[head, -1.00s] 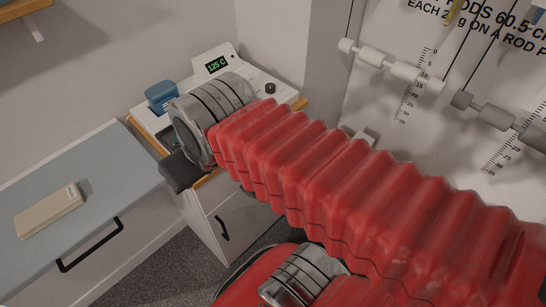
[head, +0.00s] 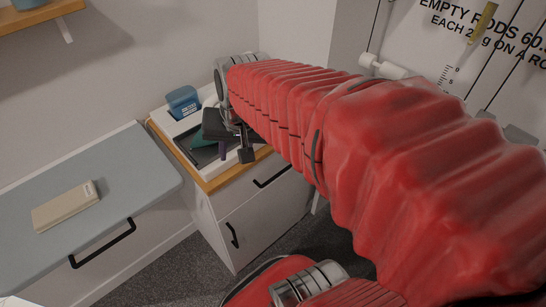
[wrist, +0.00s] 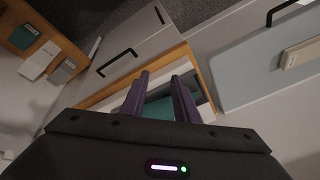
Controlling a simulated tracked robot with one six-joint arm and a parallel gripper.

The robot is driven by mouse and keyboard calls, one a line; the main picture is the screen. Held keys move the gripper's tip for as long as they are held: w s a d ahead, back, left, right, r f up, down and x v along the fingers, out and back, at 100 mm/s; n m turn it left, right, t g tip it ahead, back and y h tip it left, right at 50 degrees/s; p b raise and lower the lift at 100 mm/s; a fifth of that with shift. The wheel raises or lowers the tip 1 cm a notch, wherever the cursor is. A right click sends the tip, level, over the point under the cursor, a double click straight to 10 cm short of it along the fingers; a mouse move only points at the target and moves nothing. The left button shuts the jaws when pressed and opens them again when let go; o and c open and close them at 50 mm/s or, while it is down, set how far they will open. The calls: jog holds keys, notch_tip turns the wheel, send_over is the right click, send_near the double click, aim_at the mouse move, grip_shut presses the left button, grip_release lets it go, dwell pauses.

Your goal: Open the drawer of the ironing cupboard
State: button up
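The cabinet with a blue-grey padded top (head: 120,165) looks like the ironing cupboard. It is at the left of the head view, and its top also shows at the right of the wrist view (wrist: 250,65). Its pale front has a long black handle (head: 102,243), seen also in the wrist view (wrist: 285,11). The front looks shut. My gripper (head: 234,153) is over the neighbouring wood-topped cabinet, right of the padded top and apart from the handle. In the wrist view its two purple fingers (wrist: 159,98) stand apart with nothing visible between them.
The wood-topped cabinet (head: 212,183) has a drawer handle (head: 272,177) and a door handle (head: 234,235). A blue container (head: 183,102) stands on it. A beige box (head: 66,206) lies on the padded top. A wall shelf (head: 40,16) is upper left. Grey floor lies below.

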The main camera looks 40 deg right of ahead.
jog(key=w+d+f+m+g, duration=0.1)
jog(key=w+d+f+m, duration=0.1)
jog(key=d+f+m, duration=0.5)
jog(key=m, duration=0.3)
send_over(279, 173)
jog(key=s, duration=0.3)
notch_tip(279, 173, down, 4)
jog(key=shift+s+d+f+g, duration=0.1)
jog(key=shift+s+d+g, duration=0.1)
jog(key=shift+g, duration=0.2)
jog(key=shift+a, duration=0.1)
jog(key=shift+w+f, duration=0.45)
jog(key=shift+f, duration=1.8)
jog(key=shift+w+f, duration=0.5)
jog(key=shift+f, duration=1.75)
jog(key=shift+w+f, duration=0.45)
jog(key=shift+f, duration=1.8)
grip_shut()
